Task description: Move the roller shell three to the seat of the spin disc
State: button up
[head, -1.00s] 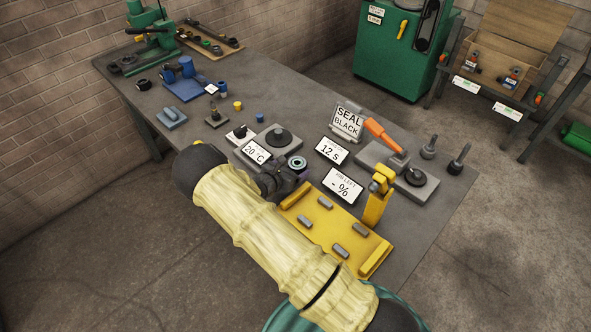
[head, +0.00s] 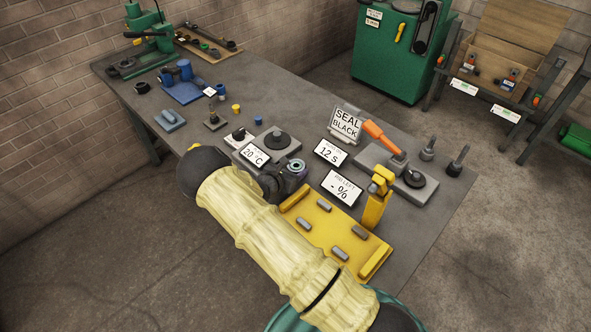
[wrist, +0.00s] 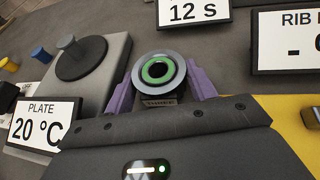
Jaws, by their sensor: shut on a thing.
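Roller shell three (wrist: 158,71) is a short ring with a green inner band, a grey rim and a dark base marked THREE. My gripper (wrist: 161,88) is shut on it, with a purple finger on each side. In the head view the shell (head: 296,166) shows its round top, upright, beside the yellow tray; whether it touches the table is unclear. No label names the spin disc. A dark disc (head: 414,179) lies on a grey block with an orange handle at right. Another dark disc with a knob (head: 277,138) lies on a grey plate beside the 20 °C sign.
The yellow tray (head: 318,238) with grey pegs and an upright yellow clamp (head: 376,203) stand right of my gripper. Signs for 12 s (head: 330,153), percent (head: 341,188) and SEAL BLACK (head: 346,123) stand around. Two dark posts (head: 457,163) stand near the right edge.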

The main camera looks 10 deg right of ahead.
jog(key=shift+w+r, duration=0.15)
jog(key=shift+r, duration=0.05)
jog(key=shift+r, duration=0.2)
jog(key=shift+r+p, duration=2.1)
jog(key=shift+r, duration=1.1)
